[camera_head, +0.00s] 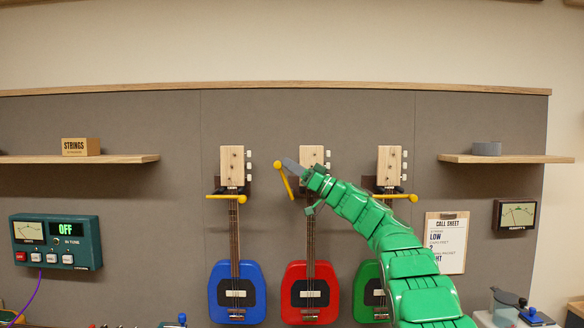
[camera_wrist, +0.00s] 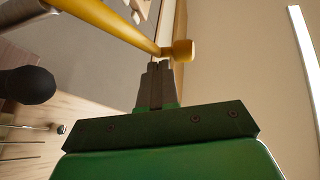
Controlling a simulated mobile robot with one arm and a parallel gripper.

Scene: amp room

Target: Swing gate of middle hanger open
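The middle hanger's yellow gate (camera_head: 286,182) is a bar with a ball end. In the head view it stands at a steep slant left of the red guitar's neck, unlike the level gates on the left hanger (camera_head: 225,197) and right hanger (camera_head: 396,197). My gripper (camera_head: 287,163) is beside the gate's ball end. In the wrist view the gate (camera_wrist: 125,28) and its knob cross just beyond the fingertips (camera_wrist: 157,68). The grey fingers look shut together with nothing between them. I cannot tell whether they touch the gate. My arm hides part of the middle hanger.
Blue (camera_head: 237,293), red (camera_head: 311,293) and green (camera_head: 368,293) guitars hang side by side on the grey panel. Shelves (camera_head: 130,158) (camera_head: 520,158) flank them. A dark rounded guitar part or peg (camera_wrist: 28,85) is close at left in the wrist view.

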